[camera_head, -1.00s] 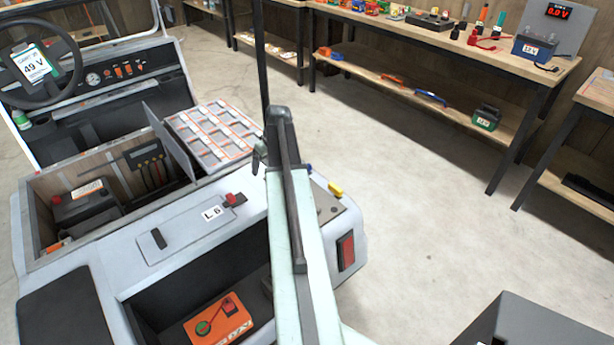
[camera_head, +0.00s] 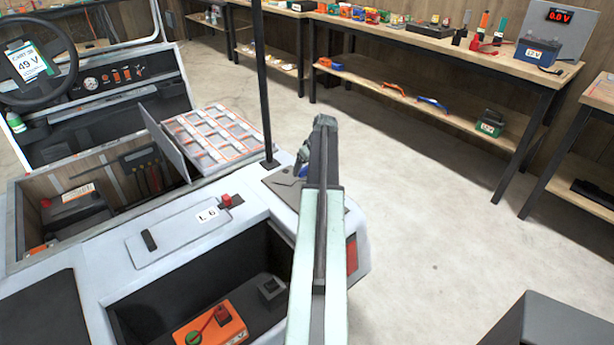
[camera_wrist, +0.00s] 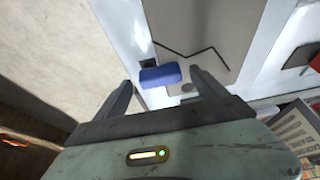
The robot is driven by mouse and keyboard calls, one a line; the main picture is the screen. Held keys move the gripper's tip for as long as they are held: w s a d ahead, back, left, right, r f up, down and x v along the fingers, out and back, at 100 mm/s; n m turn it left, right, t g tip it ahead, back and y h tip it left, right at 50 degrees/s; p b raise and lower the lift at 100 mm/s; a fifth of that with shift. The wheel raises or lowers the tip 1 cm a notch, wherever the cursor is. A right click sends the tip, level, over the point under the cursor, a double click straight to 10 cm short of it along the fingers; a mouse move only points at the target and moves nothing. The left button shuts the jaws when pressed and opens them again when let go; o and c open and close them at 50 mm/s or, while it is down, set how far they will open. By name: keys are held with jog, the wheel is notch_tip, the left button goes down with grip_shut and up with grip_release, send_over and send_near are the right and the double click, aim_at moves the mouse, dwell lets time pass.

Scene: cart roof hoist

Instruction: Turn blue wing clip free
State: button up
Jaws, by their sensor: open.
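The blue wing clip (camera_wrist: 160,76) lies at the edge of a grey panel (camera_wrist: 207,25) in the wrist view. My gripper (camera_wrist: 160,79) is open, with one finger on each side of the clip in the picture. Clear gaps show between the clip and both fingers, and I cannot tell how far the tips are above it. In the head view my gripper (camera_head: 300,162) is over the cart's rear corner, partly behind my arm.
The white cart (camera_head: 262,213) has an open bay with an orange box (camera_head: 212,328). A black post (camera_head: 262,85) rises close to my gripper's left. A workbench (camera_head: 450,60) with tools stands at the back right. The floor between is clear.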

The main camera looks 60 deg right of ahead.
jog(key=shift+w+f, duration=0.2)
jog(key=shift+f, duration=0.35)
jog(key=shift+r, duration=0.15)
